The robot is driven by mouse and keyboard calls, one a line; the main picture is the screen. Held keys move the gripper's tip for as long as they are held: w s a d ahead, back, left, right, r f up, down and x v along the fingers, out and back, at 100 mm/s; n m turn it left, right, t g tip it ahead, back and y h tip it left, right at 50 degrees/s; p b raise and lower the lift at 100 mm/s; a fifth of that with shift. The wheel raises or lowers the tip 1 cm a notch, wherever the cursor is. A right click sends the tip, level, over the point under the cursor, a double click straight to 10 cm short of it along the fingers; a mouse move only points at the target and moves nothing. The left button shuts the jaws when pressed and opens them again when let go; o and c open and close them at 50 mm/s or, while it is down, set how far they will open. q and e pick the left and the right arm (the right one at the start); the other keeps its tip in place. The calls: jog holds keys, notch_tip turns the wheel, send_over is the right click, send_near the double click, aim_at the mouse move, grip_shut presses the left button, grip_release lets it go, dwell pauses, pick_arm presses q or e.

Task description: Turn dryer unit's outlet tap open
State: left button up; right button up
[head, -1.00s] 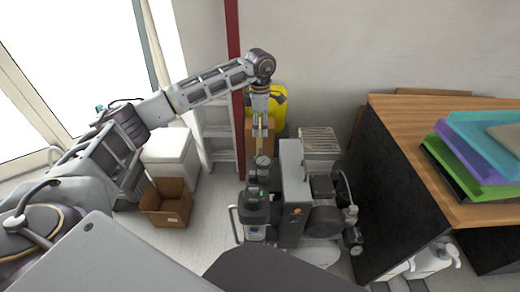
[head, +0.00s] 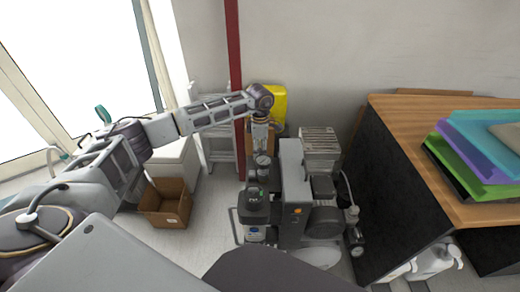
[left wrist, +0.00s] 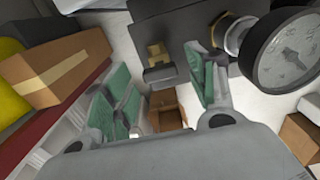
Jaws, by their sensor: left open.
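The dryer unit (head: 255,210) stands on the floor beside the compressor, with a round gauge (head: 262,160) at its top rear. In the left wrist view the gauge (left wrist: 290,55) sits at the right on a dark block (left wrist: 185,22). The outlet tap, which appears to be the brass fitting with a small dark lever (left wrist: 160,74), projects from that block. My left gripper (head: 261,150) points down just above the gauge area. In the left wrist view its green-padded fingers (left wrist: 155,85) are apart, with the lever seen between them; contact is not visible. My right gripper is out of view.
The compressor (head: 325,220) stands right of the dryer unit. A wooden-topped desk (head: 420,125) with stacked trays is farther right. An open cardboard box (head: 166,205) and a white cabinet (head: 172,160) are left. A yellow container (head: 279,103) stands behind my gripper.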

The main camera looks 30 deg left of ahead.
pick_arm(q)
jog(key=shift+f, duration=0.2)
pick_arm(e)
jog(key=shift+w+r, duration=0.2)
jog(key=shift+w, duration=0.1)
pick_arm(q)
jog(key=c, duration=1)
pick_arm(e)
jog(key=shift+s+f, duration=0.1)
